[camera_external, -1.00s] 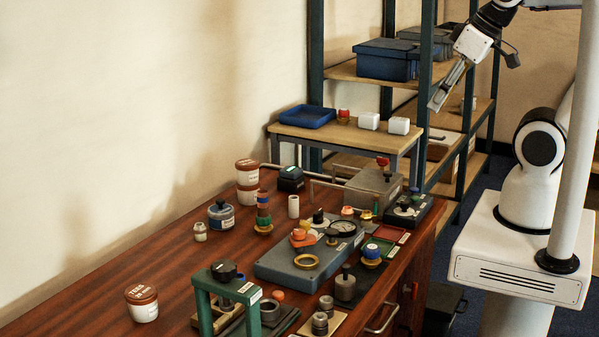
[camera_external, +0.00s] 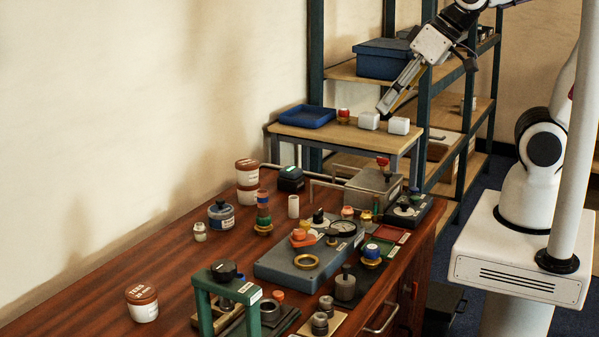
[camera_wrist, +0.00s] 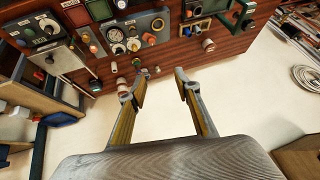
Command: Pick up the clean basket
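I cannot tell for certain which thing is the clean basket. A shallow blue tray (camera_external: 307,116) sits at the left end of the small wooden side table. A grey metal box (camera_external: 374,190) with a red knob on top stands at the back right of the brown bench. My gripper (camera_external: 384,108) points down and left, near the white blocks on the side table; whether it is above or behind them is unclear. In the wrist view my gripper (camera_wrist: 160,74) has its two fingers apart with nothing between them.
White blocks (camera_external: 369,121) stand on the side table. A blue lidded bin (camera_external: 382,59) sits on the shelf behind, and a blue-green shelf post (camera_external: 425,100) is close to my arm.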

